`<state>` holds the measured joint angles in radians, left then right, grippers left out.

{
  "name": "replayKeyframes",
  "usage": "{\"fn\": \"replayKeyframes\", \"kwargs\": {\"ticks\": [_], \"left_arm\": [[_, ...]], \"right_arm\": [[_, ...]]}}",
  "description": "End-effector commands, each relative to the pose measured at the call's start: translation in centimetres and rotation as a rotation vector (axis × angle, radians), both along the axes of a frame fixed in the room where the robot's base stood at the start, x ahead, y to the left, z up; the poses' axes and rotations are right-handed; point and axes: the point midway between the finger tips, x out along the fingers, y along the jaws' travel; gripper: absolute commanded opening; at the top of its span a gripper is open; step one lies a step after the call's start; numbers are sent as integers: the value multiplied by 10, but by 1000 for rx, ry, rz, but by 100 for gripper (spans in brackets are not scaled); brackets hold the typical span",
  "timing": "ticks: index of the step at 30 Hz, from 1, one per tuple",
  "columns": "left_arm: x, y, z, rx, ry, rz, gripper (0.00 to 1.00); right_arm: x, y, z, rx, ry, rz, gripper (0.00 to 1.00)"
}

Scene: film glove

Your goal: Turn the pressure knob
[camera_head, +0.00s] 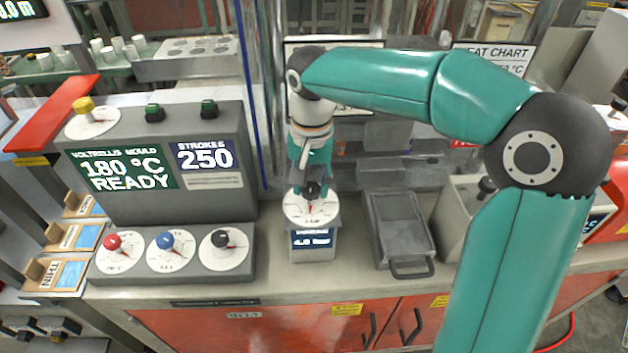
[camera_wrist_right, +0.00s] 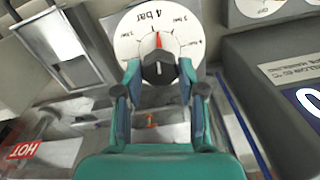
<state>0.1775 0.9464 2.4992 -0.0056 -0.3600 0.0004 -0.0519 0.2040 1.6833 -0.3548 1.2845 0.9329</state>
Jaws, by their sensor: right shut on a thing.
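The pressure knob (camera_wrist_right: 158,70) is black with a red pointer line, in the middle of a white round dial (camera_wrist_right: 128,42) marked in bar. In the wrist view the red line points up towards the large "4 bar" print. In the head view the dial (camera_head: 296,210) tops a small grey box (camera_head: 312,252) with a blue display, whose digits are too small to read surely. My right gripper (camera_head: 311,184) comes down from above onto the knob. In the wrist view its fingertips (camera_wrist_right: 159,73) are on either side of the knob, shut on it. My left gripper is out of view.
A grey console (camera_head: 225,190) with a "180 °C READY" panel and red, blue and black knobs stands to the left. A grey tray (camera_head: 400,232) with a handle lies right of the box. The bench front (camera_head: 290,288) is clear.

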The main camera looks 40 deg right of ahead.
Motion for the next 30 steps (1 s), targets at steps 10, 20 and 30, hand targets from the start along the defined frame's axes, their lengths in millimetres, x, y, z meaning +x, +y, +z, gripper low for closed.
{"fn": "replayKeyframes", "kwargs": {"ticks": [10,20,30], "left_arm": [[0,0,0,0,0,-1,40],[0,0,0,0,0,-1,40],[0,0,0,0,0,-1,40]], "right_arm": [[-3,4,0,-14,12,4,4],[-4,5,-1,-9,16,4,4],[-5,6,-2,-7,19,4,4]]}}
